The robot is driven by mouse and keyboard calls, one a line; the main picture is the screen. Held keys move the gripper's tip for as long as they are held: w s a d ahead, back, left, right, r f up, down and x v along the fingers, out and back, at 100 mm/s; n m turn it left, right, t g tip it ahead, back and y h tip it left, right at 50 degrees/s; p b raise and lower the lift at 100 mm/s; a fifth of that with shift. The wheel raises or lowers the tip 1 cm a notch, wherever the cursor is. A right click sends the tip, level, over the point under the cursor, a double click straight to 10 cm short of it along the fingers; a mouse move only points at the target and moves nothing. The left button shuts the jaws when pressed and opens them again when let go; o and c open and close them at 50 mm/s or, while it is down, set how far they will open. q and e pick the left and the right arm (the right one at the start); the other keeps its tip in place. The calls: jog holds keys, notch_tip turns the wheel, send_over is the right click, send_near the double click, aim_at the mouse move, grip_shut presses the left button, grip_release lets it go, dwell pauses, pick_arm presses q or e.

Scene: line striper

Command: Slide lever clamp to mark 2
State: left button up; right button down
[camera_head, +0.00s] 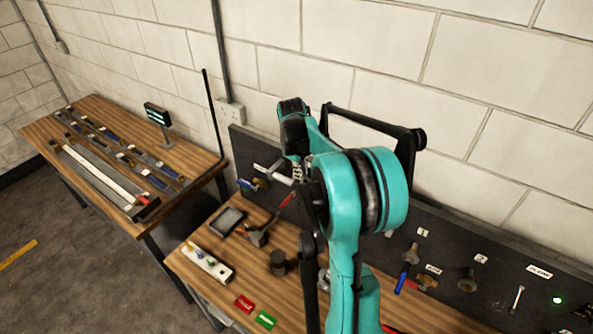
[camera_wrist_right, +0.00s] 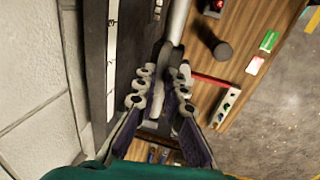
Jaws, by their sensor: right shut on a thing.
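My right gripper (camera_wrist_right: 160,88) is shut on a dark part beside a grey round bar (camera_wrist_right: 177,22) in the right wrist view. A red lever (camera_wrist_right: 213,80) sticks out to the right, just past the fingers. The held part seems to be the lever clamp, but the fingers hide most of it. In the head view the red lever (camera_head: 285,203) shows left of my teal arm, which hides most of the bar and the gripper. A pale strip (camera_wrist_right: 110,60) runs along the board; I cannot read mark 2 on it. My left gripper is not in view.
A dark cylinder (camera_head: 278,262), a button strip (camera_head: 207,263), a red card (camera_head: 244,304) and a green card (camera_head: 265,319) lie on the bench. The dark backboard (camera_head: 450,262) carries tools and labels. Another table (camera_head: 187,150) stands at the left.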

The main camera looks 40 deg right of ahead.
aim_at(296, 190)
jog(key=shift+w, duration=0.15)
jog(key=c, duration=1.6)
grip_release()
jog(key=shift+w+a, duration=0.1)
jog(key=shift+r, duration=0.1)
notch_tip(296, 190, up, 12)
jog(key=a, duration=0.2)
jog(key=shift+s, duration=0.35)
